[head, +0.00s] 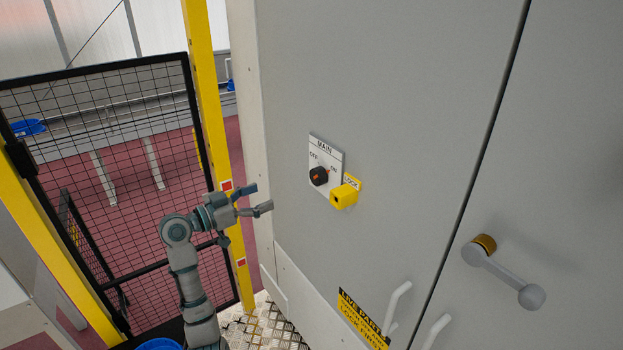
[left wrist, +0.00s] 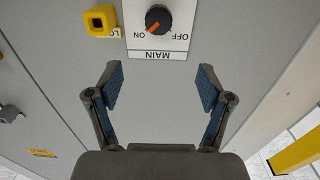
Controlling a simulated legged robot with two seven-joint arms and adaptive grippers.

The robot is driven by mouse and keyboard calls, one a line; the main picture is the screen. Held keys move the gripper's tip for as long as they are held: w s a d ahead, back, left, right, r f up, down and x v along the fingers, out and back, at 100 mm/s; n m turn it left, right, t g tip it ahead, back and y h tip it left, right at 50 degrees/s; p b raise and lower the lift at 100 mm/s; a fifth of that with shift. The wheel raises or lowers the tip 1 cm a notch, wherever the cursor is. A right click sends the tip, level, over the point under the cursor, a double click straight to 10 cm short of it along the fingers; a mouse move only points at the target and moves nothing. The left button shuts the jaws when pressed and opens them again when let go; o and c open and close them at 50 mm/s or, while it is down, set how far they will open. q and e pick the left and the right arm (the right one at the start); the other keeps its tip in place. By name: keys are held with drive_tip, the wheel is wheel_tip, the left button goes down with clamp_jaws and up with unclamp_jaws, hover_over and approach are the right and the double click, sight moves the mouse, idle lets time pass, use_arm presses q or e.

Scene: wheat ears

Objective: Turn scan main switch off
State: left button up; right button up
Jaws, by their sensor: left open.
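The main switch is a black rotary knob (head: 318,176) with an orange mark, on a white plate (head: 326,152) labelled MAIN, OFF and ON, fixed to the grey cabinet. In the left wrist view the plate appears upside down, and the orange mark on the knob (left wrist: 158,18) points toward ON. My left gripper (head: 260,198) is open and empty, left of the knob and slightly lower in the head view, apart from it. In the left wrist view its spread fingers (left wrist: 160,85) frame bare panel below the MAIN label. My right gripper is not in view.
A yellow lock block (head: 344,196) sticks out just beside the plate. A cabinet handle with a ball end (head: 505,274) and pale pull handles (head: 397,303) are at the right. A black mesh fence (head: 110,150) and a yellow post (head: 215,100) stand at the left.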

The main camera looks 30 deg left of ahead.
sight(314, 178)
use_arm(q)
drive_tip(key=p+x, duration=0.1)
drive_tip(key=x, duration=1.5)
drive_tip(key=shift+d+p, duration=0.2)
drive_tip(key=shift+p, duration=0.2)
drive_tip(key=shift+w+a+f, duration=0.1)
drive_tip(key=shift+w+f, duration=0.05)
drive_tip(key=shift+w, duration=0.2)
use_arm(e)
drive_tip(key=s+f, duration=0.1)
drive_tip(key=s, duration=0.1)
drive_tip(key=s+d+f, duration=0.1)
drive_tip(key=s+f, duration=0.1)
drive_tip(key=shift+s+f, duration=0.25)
use_arm(q)
drive_tip(key=shift+c, duration=0.2)
drive_tip(key=shift+d, duration=0.2)
drive_tip(key=c, duration=1.1)
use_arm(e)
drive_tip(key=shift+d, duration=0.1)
